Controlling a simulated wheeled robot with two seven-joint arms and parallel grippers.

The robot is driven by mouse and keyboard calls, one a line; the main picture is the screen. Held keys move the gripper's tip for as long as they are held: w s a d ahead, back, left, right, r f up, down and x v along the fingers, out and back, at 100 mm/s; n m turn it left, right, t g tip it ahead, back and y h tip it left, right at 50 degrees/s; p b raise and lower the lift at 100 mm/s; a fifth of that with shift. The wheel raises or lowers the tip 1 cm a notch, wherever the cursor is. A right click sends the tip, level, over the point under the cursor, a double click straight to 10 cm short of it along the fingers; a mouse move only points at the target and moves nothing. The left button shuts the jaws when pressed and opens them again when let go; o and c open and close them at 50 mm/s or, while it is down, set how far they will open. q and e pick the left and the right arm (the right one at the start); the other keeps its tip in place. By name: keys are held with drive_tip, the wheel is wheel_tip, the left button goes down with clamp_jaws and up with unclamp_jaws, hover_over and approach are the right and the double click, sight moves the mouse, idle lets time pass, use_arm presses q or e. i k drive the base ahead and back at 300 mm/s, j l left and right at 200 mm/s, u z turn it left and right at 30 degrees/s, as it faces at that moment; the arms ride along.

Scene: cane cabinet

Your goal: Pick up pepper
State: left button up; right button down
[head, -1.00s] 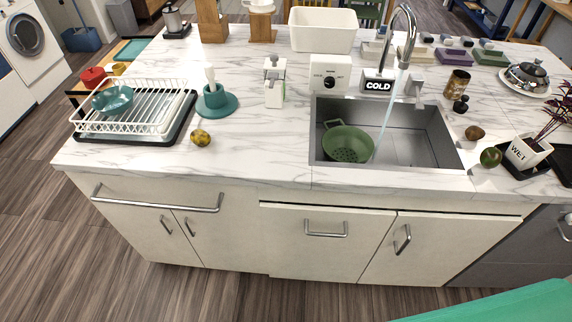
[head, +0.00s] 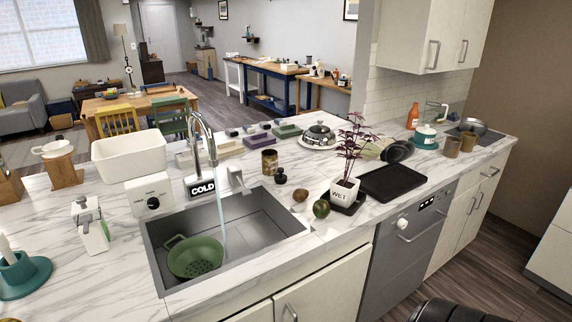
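I cannot make out a clear pepper. A round dark green item with a reddish-brown patch (head: 321,208) lies on the marble counter, right of the sink and left of the plant pot; it may be a fruit or vegetable. A brown round item (head: 300,195) lies just behind it. A small black knobbed item (head: 281,176) stands by the sink's back right corner; it could be a pepper mill, but it is too small to tell. Neither gripper is in view.
The sink (head: 270,218) holds a green colander (head: 195,257) under running water from the tap (head: 212,150). A white "WET" pot with a purple plant (head: 345,190) and a black tray (head: 393,180) stand at right. Below is a grey dishwasher (head: 408,240). Floor at lower right is mostly clear.

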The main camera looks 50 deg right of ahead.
sight(321, 209)
drive_tip(key=z, duration=1.7)
drive_tip(key=i+l+u, duration=0.1)
drive_tip(key=l, duration=0.25)
drive_tip(key=i+l+u, duration=0.1)
drive_tip(key=l, duration=0.3)
drive_tip(key=i+l, duration=0.15)
drive_tip(key=l, duration=0.2)
drive_tip(key=u, duration=0.05)
